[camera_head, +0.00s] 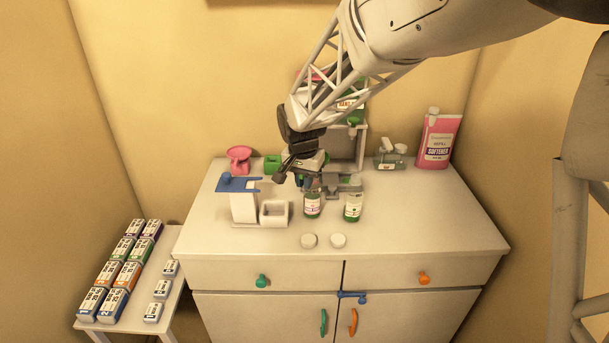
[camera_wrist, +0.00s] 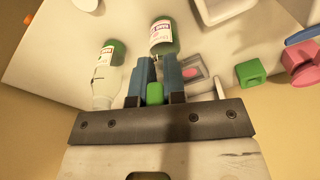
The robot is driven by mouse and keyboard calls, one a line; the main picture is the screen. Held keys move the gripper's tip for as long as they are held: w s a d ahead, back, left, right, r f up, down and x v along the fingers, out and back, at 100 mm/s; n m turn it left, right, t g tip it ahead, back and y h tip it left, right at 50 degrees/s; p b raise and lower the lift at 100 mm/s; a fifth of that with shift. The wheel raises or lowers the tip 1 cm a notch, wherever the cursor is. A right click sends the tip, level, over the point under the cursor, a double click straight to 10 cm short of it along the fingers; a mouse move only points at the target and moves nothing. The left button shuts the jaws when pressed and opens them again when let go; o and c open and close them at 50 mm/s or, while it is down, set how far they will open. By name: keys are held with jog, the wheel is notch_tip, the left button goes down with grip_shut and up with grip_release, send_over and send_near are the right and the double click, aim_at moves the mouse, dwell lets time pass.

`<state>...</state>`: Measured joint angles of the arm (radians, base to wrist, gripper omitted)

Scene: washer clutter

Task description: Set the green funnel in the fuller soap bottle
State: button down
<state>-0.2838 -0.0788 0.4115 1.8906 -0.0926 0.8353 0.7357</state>
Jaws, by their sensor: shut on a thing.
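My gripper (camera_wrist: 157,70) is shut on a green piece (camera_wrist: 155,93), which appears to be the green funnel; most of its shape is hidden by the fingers. In the head view my gripper (camera_head: 305,178) is just behind and above two soap bottles. The left bottle (camera_head: 312,206) shows green high up and looks fuller; it also shows beyond the fingertips in the wrist view (camera_wrist: 162,36), its neck partly hidden. The right bottle (camera_head: 353,207) has a paler upper part; the wrist view (camera_wrist: 104,75) shows clear space above its green. Both stand upright and apart.
A pink funnel-like item (camera_head: 238,158) and green block (camera_head: 272,164) stand behind. The front right is clear.

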jog(key=shift+f, duration=0.2)
dwell(0.3)
jog(key=c, duration=1.1)
grip_release()
jog(key=shift+s+a+r, duration=0.1)
jog(key=shift+s+r, duration=0.1)
jog(key=shift+r, duration=1.7)
jog(key=shift+s+a+r, duration=0.1)
jog(key=shift+s+r, duration=0.05)
jog(key=shift+r, duration=1.85)
